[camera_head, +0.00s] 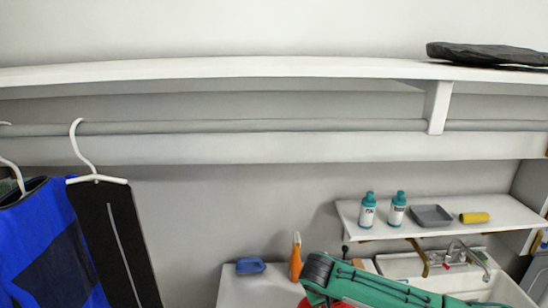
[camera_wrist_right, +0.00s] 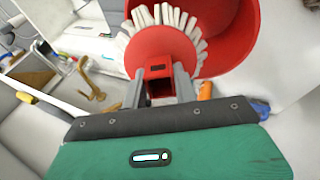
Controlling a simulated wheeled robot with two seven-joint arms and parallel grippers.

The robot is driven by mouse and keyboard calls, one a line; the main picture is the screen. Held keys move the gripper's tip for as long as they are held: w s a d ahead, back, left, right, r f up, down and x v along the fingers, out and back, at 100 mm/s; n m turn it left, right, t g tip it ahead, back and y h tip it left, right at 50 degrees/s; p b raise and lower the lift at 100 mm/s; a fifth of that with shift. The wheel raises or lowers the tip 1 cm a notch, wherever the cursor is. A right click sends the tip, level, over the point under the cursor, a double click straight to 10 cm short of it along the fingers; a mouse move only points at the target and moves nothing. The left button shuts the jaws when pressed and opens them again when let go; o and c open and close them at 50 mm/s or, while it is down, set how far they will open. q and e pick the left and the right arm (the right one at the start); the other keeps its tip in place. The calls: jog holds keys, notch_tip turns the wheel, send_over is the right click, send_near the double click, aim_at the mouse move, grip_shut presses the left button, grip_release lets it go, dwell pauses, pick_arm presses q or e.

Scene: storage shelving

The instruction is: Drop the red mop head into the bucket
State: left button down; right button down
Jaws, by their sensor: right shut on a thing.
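The red mop head (camera_wrist_right: 158,48) with white strands shows in the right wrist view. My right gripper (camera_wrist_right: 160,84) is shut on its red block-like base. The red bucket (camera_wrist_right: 238,40) is just beyond it, to the upper right, and the mop head overlaps its opening in that view. I cannot tell how far the strands are from the rim. In the head view my right gripper (camera_head: 318,270) reaches in from the lower right, with its fingers hidden. Only small bits of red show below it. My left gripper is not in view.
An orange bottle (camera_head: 296,258) and a blue item (camera_head: 250,266) stand on the white surface left of my right gripper. A small shelf (camera_head: 452,230) holds two bottles, a grey tray and a yellow roll. A sink with a tap (camera_head: 470,256) is at right. Clothes (camera_head: 50,240) hang at left.

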jog(key=c, duration=1)
grip_release()
jog(key=shift+s+r, duration=0.1)
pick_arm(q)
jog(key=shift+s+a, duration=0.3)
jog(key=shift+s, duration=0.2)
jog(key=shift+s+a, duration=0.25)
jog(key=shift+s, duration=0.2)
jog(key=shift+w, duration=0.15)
pick_arm(e)
jog(key=shift+a+r, duration=0.15)
jog(key=shift+r, duration=0.05)
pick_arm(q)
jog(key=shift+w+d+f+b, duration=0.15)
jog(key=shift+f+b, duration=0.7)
pick_arm(e)
jog(key=shift+v, duration=6.65)
